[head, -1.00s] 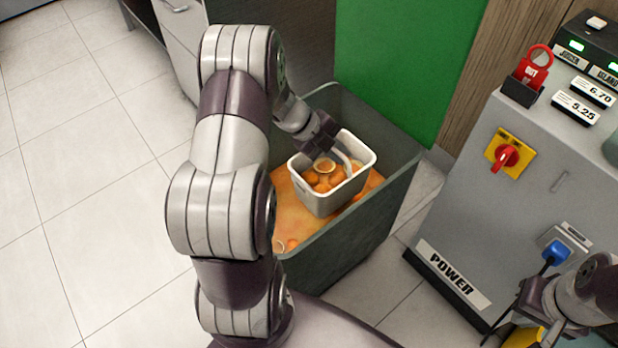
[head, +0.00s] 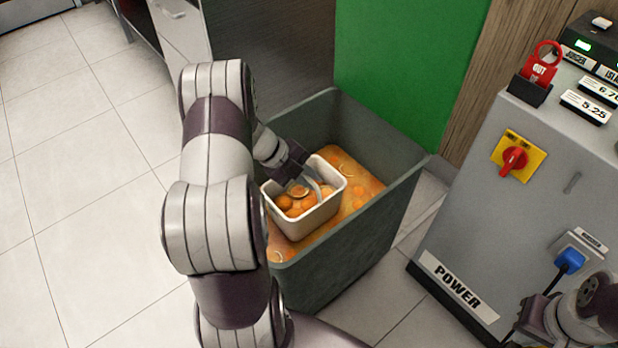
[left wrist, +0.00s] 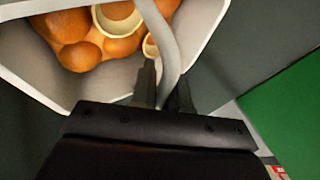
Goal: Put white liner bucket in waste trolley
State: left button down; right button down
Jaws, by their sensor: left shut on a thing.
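The white liner bucket (head: 318,216) holds several orange halves and peels. In the head view it is inside the opening of the grey-green waste trolley (head: 345,268), toward its left side. Orange pulp and peels show in the trolley around the bucket. Whether the bucket rests on them or hangs above them cannot be told. My left gripper (head: 300,172) is shut on the bucket's handle, which also shows between the fingers in the left wrist view (left wrist: 165,45). My right gripper is at the lower right edge of the head view; its fingers (head: 530,325) are not clear.
A grey machine cabinet (head: 500,225) with a red switch (head: 514,159) and a blue plug (head: 570,261) stands to the right of the trolley. A green panel (head: 405,70) is behind it. Open tiled floor (head: 85,200) lies to the left.

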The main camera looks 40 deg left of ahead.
pick_arm(q)
jog(key=shift+f, duration=0.5)
jog(key=c, duration=1.1)
grip_release()
